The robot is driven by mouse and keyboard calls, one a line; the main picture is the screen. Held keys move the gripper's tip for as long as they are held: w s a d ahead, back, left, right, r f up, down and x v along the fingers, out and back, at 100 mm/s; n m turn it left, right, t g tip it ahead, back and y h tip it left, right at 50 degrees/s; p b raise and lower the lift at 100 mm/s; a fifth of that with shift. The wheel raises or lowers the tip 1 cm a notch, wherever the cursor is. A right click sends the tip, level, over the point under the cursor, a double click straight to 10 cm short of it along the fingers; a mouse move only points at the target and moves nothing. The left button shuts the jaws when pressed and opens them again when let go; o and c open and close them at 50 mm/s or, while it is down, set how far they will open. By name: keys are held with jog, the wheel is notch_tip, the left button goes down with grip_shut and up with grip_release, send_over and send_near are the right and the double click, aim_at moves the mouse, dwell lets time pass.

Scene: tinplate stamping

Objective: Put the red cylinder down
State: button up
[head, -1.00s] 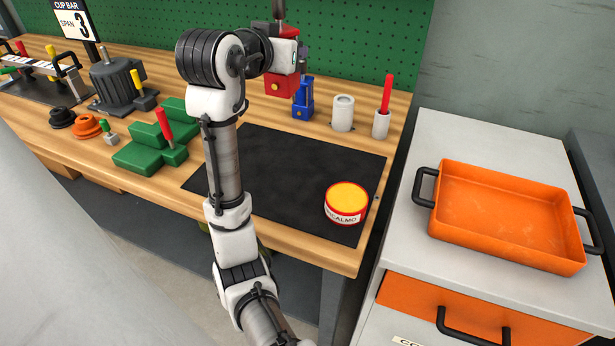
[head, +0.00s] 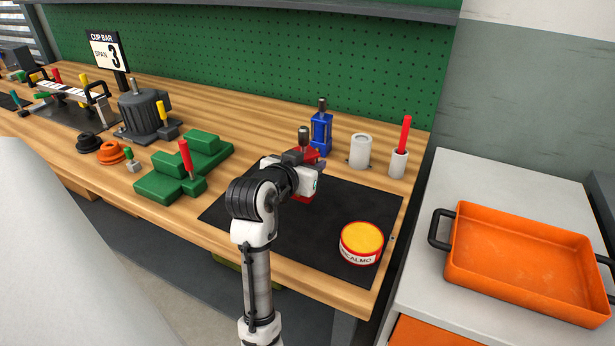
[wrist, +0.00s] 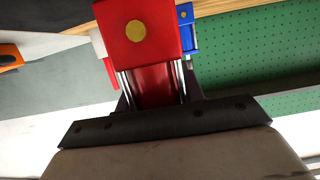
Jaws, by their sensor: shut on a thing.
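My gripper (head: 308,172) is shut on the red cylinder (head: 313,153), a red block-shaped body with a dark rod end pointing up. They are over the back part of the black mat (head: 345,205); whether the red cylinder touches the mat is hidden by my gripper. In the wrist view the red cylinder (wrist: 155,55) shows a red end block with a yellow dot and metal rods along its body. The blue cylinder (head: 321,134) stands upright on the bench just behind; it also shows in the wrist view (wrist: 187,38).
A yellow-topped tin (head: 361,243) sits on the mat's front right. A white cup (head: 360,152) and a holder with a red handle (head: 398,163) stand behind. Green stepped blocks (head: 182,170) are left. An orange tray (head: 525,262) is right. The mat's middle is clear.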

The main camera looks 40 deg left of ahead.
jog(key=shift+f, duration=1.75)
jog(key=shift+f, duration=0.2)
jog(key=o, duration=1.3)
jog(key=shift+r, duration=0.1)
